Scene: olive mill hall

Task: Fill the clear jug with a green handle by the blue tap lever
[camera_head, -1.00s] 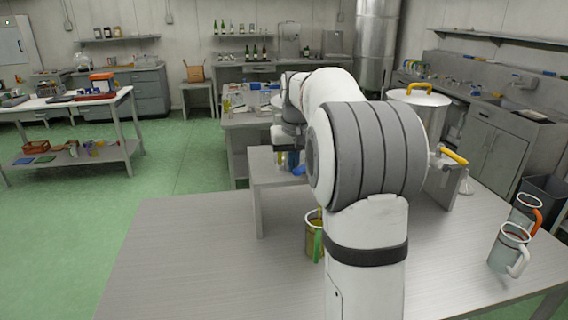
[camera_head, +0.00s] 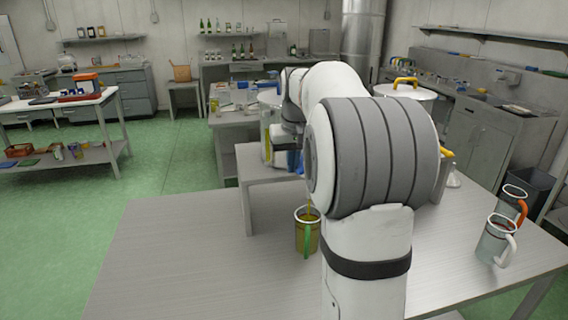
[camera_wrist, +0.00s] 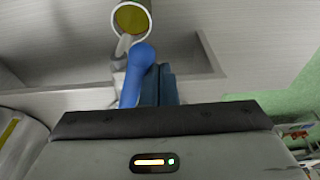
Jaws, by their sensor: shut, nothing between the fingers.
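The clear jug with a green handle (camera_head: 307,234) stands upright on the table, beside my arm in the head view. It holds yellow-green oil, and a thin yellow stream shows at its mouth. In the wrist view the jug (camera_wrist: 131,18) is at the top, with oil inside its pale rim. The blue tap lever (camera_wrist: 138,72) is just below it, beside a pale spout. My gripper (camera_wrist: 163,72) is shut and empty, close to the lever's right side; whether they touch is unclear. In the head view my arm hides the gripper and most of the tap.
A raised grey stand (camera_head: 262,170) is behind the jug. A steel drum with a yellow handle (camera_head: 405,90) stands behind my arm. A clear jug with a white handle (camera_head: 494,242) and one with an orange handle (camera_head: 511,204) stand at right. The table's left part is clear.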

